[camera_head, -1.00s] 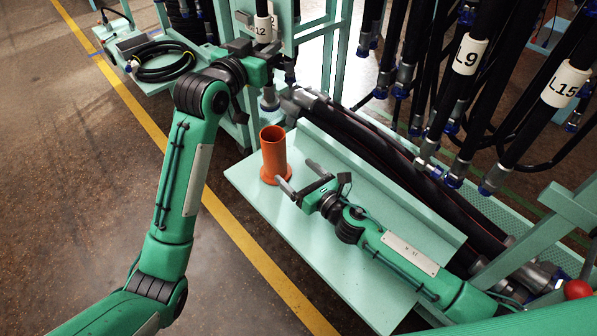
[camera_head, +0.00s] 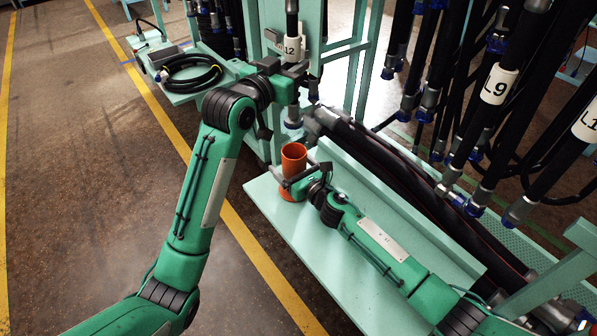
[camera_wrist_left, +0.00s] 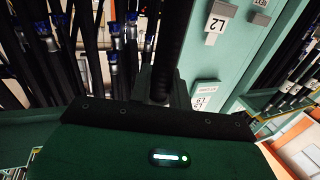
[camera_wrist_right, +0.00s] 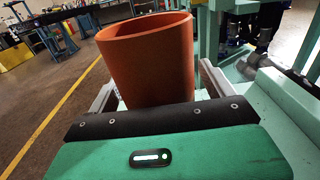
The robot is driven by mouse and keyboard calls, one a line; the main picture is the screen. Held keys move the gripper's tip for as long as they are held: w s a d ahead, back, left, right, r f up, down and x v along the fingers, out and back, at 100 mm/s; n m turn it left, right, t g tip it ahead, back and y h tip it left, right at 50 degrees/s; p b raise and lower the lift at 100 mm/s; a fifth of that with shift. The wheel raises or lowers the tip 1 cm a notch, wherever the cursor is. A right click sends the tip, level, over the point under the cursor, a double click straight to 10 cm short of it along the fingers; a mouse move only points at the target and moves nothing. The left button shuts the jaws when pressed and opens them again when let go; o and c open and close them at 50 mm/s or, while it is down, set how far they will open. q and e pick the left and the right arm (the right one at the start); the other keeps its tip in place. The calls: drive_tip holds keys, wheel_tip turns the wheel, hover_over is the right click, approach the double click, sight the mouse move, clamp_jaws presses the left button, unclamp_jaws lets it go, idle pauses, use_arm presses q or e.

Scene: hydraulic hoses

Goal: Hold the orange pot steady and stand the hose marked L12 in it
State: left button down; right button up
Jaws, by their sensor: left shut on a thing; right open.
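The orange pot (camera_head: 293,160) stands upright at the far end of the pale green shelf (camera_head: 312,252). My right gripper (camera_head: 290,181) is open, with its fingers on either side of the pot; in the right wrist view the pot (camera_wrist_right: 150,62) sits between the two grey fingers, with gaps visible. My left gripper (camera_head: 289,72) is shut on the black hose with the white L12 label (camera_head: 292,48), its "L" partly hidden. The hose hangs upright, its metal end (camera_head: 293,117) above and apart from the pot's open top. The left wrist view shows the dark hose (camera_wrist_left: 174,40) at the jaws.
Several hoses hang at the right, one marked L9 (camera_head: 497,84). Thick black hoses (camera_head: 400,165) lie behind the shelf. A green frame (camera_head: 360,60) stands behind the left gripper. A coiled hose (camera_head: 192,76) lies on a trolley at the left. The near shelf surface is clear.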

use_arm(q)
drive_tip(key=shift+r, duration=0.1)
use_arm(e)
drive_tip(key=shift+w+a, duration=0.1)
drive_tip(key=shift+a, duration=0.05)
drive_tip(key=c, duration=1.2)
use_arm(q)
drive_tip(key=shift+f+m+g+h, duration=0.5)
drive_tip(key=shift+f+h, duration=0.1)
drive_tip(key=shift+f, duration=0.8)
use_arm(e)
drive_tip(key=shift+o, duration=0.2)
use_arm(q)
wheel_tip(320, 180, down, 18)
drive_tip(key=shift+r, duration=0.15)
